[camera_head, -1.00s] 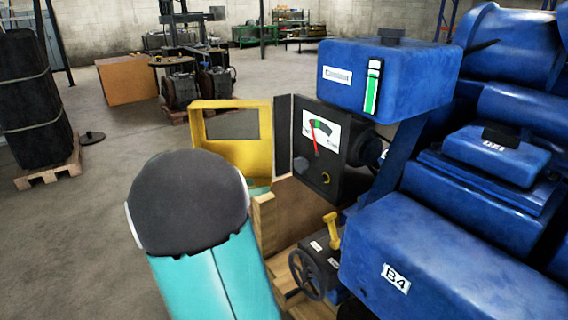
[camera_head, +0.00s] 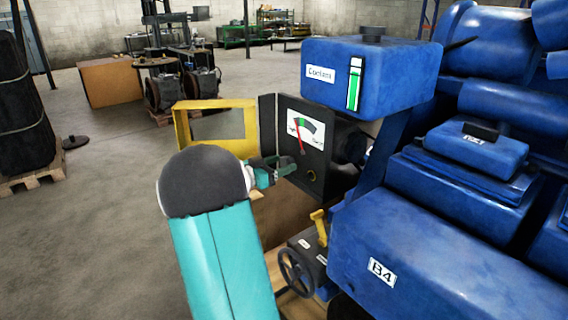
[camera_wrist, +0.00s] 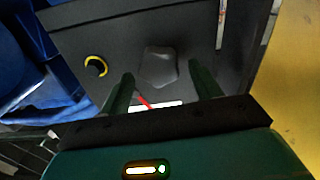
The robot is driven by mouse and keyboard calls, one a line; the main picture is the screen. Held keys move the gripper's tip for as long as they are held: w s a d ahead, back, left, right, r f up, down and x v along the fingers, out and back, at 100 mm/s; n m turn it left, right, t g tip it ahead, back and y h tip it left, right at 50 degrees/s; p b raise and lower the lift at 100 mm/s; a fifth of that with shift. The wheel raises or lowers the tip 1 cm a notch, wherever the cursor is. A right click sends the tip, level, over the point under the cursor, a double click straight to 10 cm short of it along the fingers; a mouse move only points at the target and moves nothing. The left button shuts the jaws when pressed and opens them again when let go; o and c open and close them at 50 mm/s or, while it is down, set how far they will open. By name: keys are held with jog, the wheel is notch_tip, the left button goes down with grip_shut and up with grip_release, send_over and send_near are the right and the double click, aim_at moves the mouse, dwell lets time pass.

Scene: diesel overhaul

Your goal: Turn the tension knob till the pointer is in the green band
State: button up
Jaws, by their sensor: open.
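The dark gauge box (camera_head: 318,158) stands beside the blue engine. Its white dial (camera_head: 292,130) has a red pointer (camera_head: 301,140) whose tip lies left of the green band (camera_head: 307,125). In the wrist view, the grey lobed knob (camera_wrist: 158,67) sits on the box face, beyond and between my open fingers. The red pointer (camera_wrist: 144,102) and part of the white dial also show there, partly hidden by my gripper. My gripper (camera_head: 284,166) is in front of the lower box face, empty. In the head view I cannot make out the knob. Contact with it cannot be told.
A yellow-ringed fitting (camera_wrist: 96,66) is beside the knob. A yellow frame (camera_head: 182,128) stands left of the box, with the box's open dark door (camera_head: 268,125) between. Below are a handwheel (camera_head: 297,272) and a yellow lever (camera_head: 320,227). Blue engine parts fill the right.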

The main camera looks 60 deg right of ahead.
jog(key=shift+x, duration=0.85)
jog(key=c, duration=1)
jog(key=shift+o, duration=0.2)
jog(key=shift+n, duration=0.3)
